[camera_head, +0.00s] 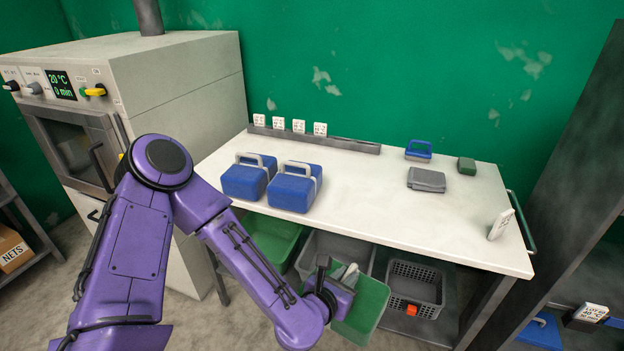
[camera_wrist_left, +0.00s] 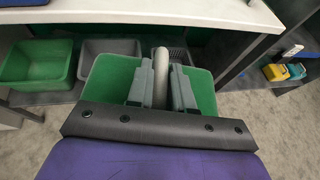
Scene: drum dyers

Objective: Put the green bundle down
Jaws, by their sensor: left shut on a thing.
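My left gripper (camera_head: 337,285) is shut on the pale handle of the green bundle (camera_head: 366,308). It holds the bundle in front of the white table, where it overlaps the lower shelf in the head view. In the left wrist view, the fingers (camera_wrist_left: 161,85) close on both sides of the upright handle (camera_wrist_left: 160,66), and the green body (camera_wrist_left: 104,78) shows behind and beside them. The arm hides part of the bundle in the head view. My right gripper is not in view.
Two blue bundles (camera_head: 294,188) stand at the left of the white tabletop (camera_head: 375,215). A grey case (camera_head: 427,180), a small blue item (camera_head: 418,151) and a small green block (camera_head: 467,166) are toward the back right. The front middle is clear. Green (camera_head: 272,240) and grey bins sit below.

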